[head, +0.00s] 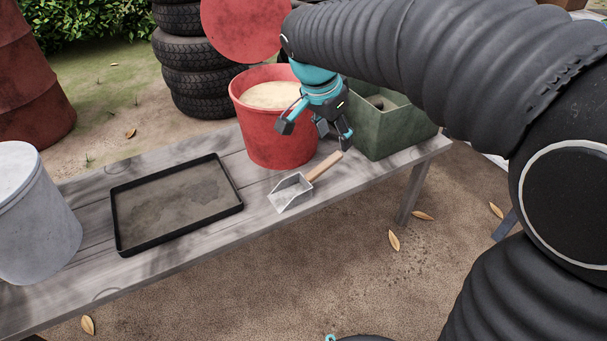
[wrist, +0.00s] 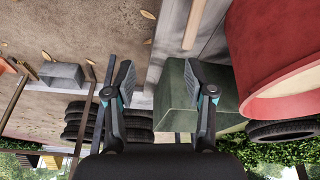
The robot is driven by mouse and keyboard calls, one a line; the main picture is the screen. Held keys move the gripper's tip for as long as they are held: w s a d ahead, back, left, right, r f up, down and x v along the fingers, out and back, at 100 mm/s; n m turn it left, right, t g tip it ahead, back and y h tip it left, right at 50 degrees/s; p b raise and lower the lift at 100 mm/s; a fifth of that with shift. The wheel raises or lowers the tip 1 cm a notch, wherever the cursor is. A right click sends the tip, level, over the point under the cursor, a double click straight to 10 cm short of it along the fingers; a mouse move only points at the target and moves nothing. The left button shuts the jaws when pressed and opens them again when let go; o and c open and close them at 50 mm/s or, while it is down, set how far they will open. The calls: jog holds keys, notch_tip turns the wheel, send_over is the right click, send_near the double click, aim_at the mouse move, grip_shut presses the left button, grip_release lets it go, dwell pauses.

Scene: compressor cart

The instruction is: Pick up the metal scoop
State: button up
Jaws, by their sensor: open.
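The metal scoop (head: 291,194) lies on the grey plank table, its open metal pan toward the front edge and its wooden handle pointing back right. In the wrist view a strip of the wooden scoop handle (wrist: 194,22) shows at the top edge; the pan is out of that view. My gripper (head: 316,134) is open and empty, its fingers spread, above and behind the handle, between the red bucket and the green bin. In the wrist view my gripper (wrist: 157,77) shows both fingers apart with nothing between them touching.
A red bucket (head: 262,130) of pale grainy stuff stands just behind the scoop. A green bin (head: 397,134) stands close on the right. A black-rimmed tray (head: 118,222) and a pale grey bucket (head: 35,225) are to the left. The table's front edge is near the pan.

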jog(key=m+h+b, duration=0.1)
jog(key=m, duration=0.1)
send_near(317, 169)
notch_tip(317, 169, up, 3)
jog(key=x, duration=0.3)
jog(key=b+x, duration=0.1)
jog(key=x, duration=0.4)
jog(key=shift+a+f, duration=0.2)
jog(key=shift+f, duration=0.2)
jog(key=shift+s+b+x, duration=0.15)
jog(key=shift+b+x, duration=0.15)
jog(key=shift+x, duration=1.05)
jog(key=shift+s+b+x, duration=0.1)
jog(key=shift+b+x, duration=0.2)
jog(key=shift+x, duration=1.05)
jog(key=shift+f, duration=0.1)
jog(key=shift+a, duration=0.1)
grip_shut()
